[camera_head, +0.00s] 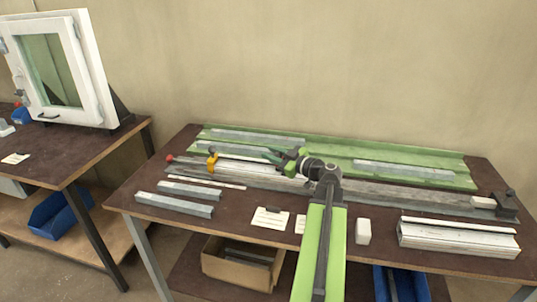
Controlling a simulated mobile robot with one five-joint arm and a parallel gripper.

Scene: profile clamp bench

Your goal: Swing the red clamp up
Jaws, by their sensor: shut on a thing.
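My gripper (274,156) is over the middle of the bench, at the end of my green and black arm. A yellow clamp (212,161) stands to the left of my gripper, over the long grey profile (380,191). A small red knob (169,158) shows at the far left end of the profile.
A green tray (445,160) with grey bars lies behind. Loose bars (175,203) lie front left, a white block (362,231) and a white rail (455,238) front right. A dark end stop (507,206) stands at the right. A second bench holds a window frame (95,65).

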